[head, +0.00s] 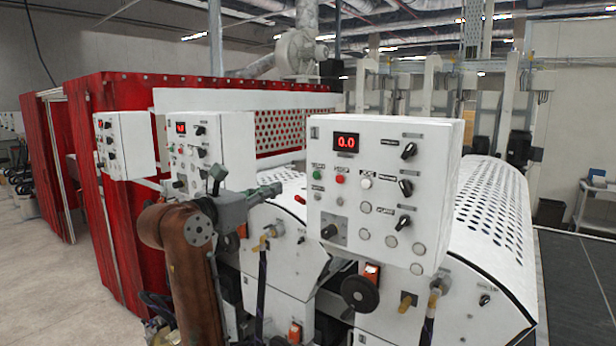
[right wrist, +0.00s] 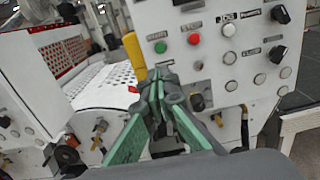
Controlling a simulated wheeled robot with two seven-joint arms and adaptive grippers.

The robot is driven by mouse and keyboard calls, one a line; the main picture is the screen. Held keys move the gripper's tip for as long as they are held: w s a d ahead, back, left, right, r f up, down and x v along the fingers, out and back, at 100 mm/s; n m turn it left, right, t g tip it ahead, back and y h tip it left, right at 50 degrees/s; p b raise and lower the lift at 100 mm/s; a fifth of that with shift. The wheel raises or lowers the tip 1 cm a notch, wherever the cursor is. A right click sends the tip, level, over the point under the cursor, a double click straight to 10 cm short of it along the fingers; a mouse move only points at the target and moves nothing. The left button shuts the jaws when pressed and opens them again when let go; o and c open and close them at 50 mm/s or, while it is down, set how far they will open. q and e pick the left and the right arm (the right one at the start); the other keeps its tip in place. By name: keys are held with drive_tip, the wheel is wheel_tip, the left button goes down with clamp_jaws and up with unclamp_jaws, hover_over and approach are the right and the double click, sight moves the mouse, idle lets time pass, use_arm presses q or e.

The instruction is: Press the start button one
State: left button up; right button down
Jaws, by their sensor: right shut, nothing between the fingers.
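The nearest white control panel (head: 385,190) has a red 0.0 display, a green button (head: 317,175) and a red button (head: 340,179) beside it. In the right wrist view the green button (right wrist: 160,47) and red button (right wrist: 193,39) are above the fingers. The small labels are hard to read. My right gripper (head: 277,189) is left of this panel, apart from the green button. In the right wrist view its green-padded fingers (right wrist: 157,78) are shut and empty. My left gripper is out of view.
Two more white panels, a middle one (head: 225,150) and a far-left one (head: 127,145), stand in a row. Perforated white covers (head: 490,205) and a black knob (head: 360,293) are near the nearest panel. A yellow part (right wrist: 134,52) is close to the fingers. Red walls (head: 125,230) stand left.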

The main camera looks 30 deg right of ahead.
sight(315, 176)
drive_tip(key=shift+w+d, duration=0.1)
drive_tip(key=shift+d, duration=0.05)
drive_tip(key=p+x, duration=0.4)
drive_tip(key=x, duration=0.9)
drive_tip(key=shift+d+r+p, duration=0.1)
drive_tip(key=shift+p, duration=0.3)
drive_tip(key=shift+w+d, duration=0.1)
drive_tip(key=shift+d, duration=0.25)
